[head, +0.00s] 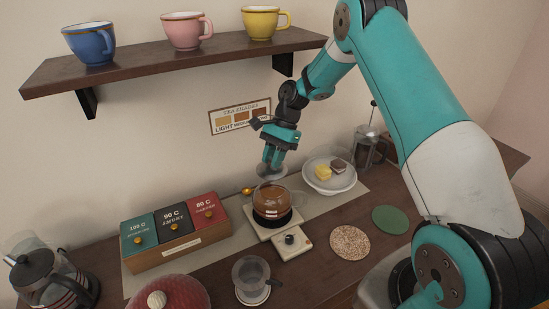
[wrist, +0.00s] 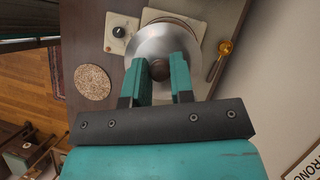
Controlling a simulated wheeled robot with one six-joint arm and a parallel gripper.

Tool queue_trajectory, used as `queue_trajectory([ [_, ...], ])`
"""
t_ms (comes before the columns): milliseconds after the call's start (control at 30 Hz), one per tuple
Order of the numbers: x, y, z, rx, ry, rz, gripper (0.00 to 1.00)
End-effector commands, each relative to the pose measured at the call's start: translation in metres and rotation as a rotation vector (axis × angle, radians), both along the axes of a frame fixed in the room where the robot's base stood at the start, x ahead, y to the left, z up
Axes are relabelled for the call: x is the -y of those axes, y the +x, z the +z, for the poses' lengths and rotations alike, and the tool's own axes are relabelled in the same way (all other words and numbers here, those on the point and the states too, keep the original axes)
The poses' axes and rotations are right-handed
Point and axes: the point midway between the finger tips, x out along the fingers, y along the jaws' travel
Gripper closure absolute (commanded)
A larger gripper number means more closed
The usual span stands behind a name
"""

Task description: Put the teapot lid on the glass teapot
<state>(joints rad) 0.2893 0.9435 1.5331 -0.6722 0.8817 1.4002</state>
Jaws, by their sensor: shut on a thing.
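The glass teapot (head: 272,202), holding brown liquid, stands on a small warmer plate (head: 268,229) on the counter. My gripper (head: 272,160) is shut on the knob of the teapot lid (head: 271,172) and holds it level, just above the teapot's mouth. The lid hides most of the teapot there. I cannot tell whether the lid touches the rim.
A tea box (head: 176,234) stands left, and a plate with cakes (head: 330,182) right. A cork coaster (head: 350,242), green coaster (head: 390,219), glass cup (head: 251,277) and red domed thing (head: 168,294) are in front. A shelf with cups (head: 180,58) hangs above.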

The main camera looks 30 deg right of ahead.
Motion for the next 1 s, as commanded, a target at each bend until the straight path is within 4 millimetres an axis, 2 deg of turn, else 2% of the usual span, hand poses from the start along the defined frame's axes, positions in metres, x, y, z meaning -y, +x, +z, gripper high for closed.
queue_trajectory([
  [800,0.003,-0.001,-0.053,-0.001,0.001,-0.003,1.00],
  [1000,0.003,0.000,-0.060,0.000,0.000,-0.004,1.00],
])
